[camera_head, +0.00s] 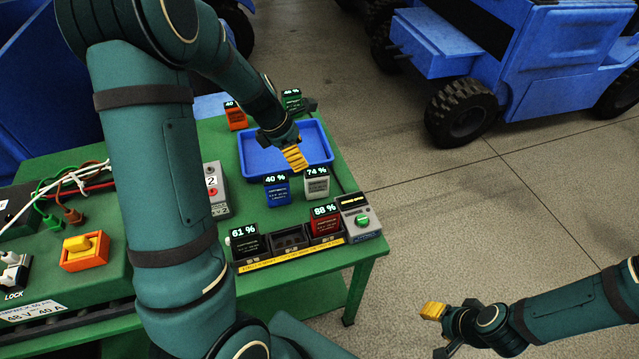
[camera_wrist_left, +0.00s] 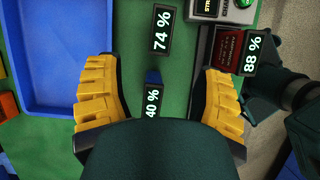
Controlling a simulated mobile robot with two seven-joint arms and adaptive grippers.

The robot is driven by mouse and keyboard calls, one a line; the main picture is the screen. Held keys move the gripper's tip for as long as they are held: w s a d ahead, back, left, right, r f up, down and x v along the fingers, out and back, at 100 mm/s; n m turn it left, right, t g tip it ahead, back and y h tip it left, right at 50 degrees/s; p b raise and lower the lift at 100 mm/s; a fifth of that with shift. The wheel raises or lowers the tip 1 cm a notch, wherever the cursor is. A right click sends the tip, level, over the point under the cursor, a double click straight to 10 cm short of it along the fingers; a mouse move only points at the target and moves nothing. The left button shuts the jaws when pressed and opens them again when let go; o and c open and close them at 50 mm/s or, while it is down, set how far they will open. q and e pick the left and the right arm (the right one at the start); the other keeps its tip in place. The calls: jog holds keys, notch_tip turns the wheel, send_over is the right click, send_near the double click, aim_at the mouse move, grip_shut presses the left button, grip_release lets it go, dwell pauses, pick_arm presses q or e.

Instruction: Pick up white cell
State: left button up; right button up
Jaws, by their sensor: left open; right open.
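The white cell (camera_head: 316,184), topped by a 74 % display, stands on the green table just in front of the blue tray. My left gripper (camera_head: 294,158) is above the table near the tray's front edge, behind and slightly left of the white cell. In the left wrist view it is open (camera_wrist_left: 160,92) and empty, fingers wide apart. The white cell's display (camera_wrist_left: 161,30) shows there beyond the fingertips; its body is mostly hidden. The blue cell (camera_head: 277,190), marked 40 %, stands left of the white one. My right gripper (camera_head: 433,311) is open, off the table at lower right.
A blue tray (camera_head: 246,156) lies empty behind the cells. A rack (camera_head: 290,261) in front holds a black 61 % cell (camera_head: 248,243) and a red 88 % cell (camera_head: 325,220). Orange (camera_head: 236,119) and green (camera_head: 291,101) cells stand behind the tray.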

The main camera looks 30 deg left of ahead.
aim_at(315, 172)
pick_arm(q)
jog(key=b+x, duration=0.1)
jog(key=x, duration=0.3)
jog(key=shift+w+f, duration=0.1)
jog(key=shift+f, duration=0.25)
jog(key=shift+w+d+b+x, duration=0.15)
jog(key=shift+b+x, duration=0.3)
jog(key=shift+x, duration=1.05)
jog(key=shift+w+d+b+x, duration=0.1)
jog(key=shift+b+x, duration=0.35)
jog(key=shift+x, duration=1)
jog(key=shift+r, duration=0.2)
jog(key=shift+s, duration=0.1)
grip_shut()
